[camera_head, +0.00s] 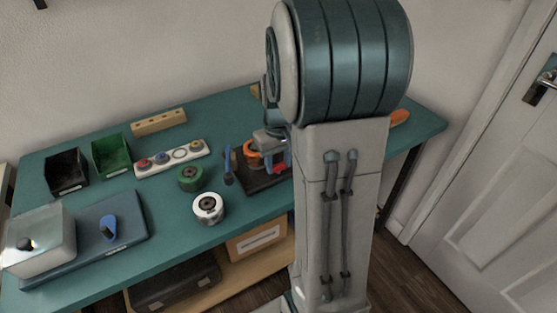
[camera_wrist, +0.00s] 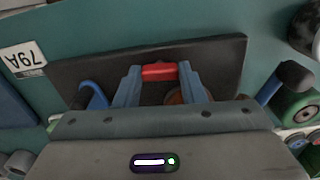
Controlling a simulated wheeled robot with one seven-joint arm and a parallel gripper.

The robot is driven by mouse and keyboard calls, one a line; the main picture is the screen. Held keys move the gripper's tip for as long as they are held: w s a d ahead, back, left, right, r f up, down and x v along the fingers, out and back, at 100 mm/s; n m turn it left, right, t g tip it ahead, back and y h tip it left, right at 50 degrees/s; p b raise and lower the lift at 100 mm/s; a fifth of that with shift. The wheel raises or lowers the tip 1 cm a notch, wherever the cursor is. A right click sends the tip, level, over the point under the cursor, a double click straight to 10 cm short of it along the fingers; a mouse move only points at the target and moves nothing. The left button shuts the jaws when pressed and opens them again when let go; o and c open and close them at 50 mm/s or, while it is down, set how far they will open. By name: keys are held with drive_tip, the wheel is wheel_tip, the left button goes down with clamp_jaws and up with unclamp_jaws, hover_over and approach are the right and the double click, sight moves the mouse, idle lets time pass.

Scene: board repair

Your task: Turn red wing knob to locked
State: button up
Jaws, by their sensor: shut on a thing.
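The red wing knob (camera_wrist: 160,72) sits on a dark board (camera_wrist: 215,62) in the wrist view. My gripper (camera_wrist: 159,76) has its two blue-grey fingers on either side of the knob and is shut on it. In the head view a small part of the red knob (camera_head: 279,169) shows at the dark board (camera_head: 262,184), beside my gripper and partly hidden by my arm. An orange round part (camera_head: 254,155) is on the board, mostly hidden behind my fingers in the wrist view. Any lock marking is hidden or too small to read.
Blue upright handles stand near the board's left (camera_head: 228,165). A green spool (camera_head: 191,178) and a white spool (camera_head: 208,208) are left of the board. A white strip with coloured knobs (camera_head: 171,160), bins and a blue plate (camera_head: 125,225) lie farther left on the teal bench.

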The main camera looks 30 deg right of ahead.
drive_tip(key=m+p, duration=0.1)
drive_tip(key=m, duration=0.3)
drive_tip(key=shift+r+m+p, duration=0.15)
drive_tip(key=shift+m+p, duration=0.25)
drive_tip(key=m+p, duration=0.1)
drive_tip(key=m, duration=0.3)
drive_tip(key=shift+m+p, duration=0.3)
drive_tip(key=shift+p, duration=0.1)
drive_tip(key=m+p, duration=0.2)
drive_tip(key=m, duration=0.2)
drive_tip(key=shift+m+p, duration=1.15)
drive_tip(key=shift+m, duration=0.85)
drive_tip(key=o, duration=1)
drive_tip(key=shift+d, duration=0.15)
drive_tip(key=shift+a, duration=0.25)
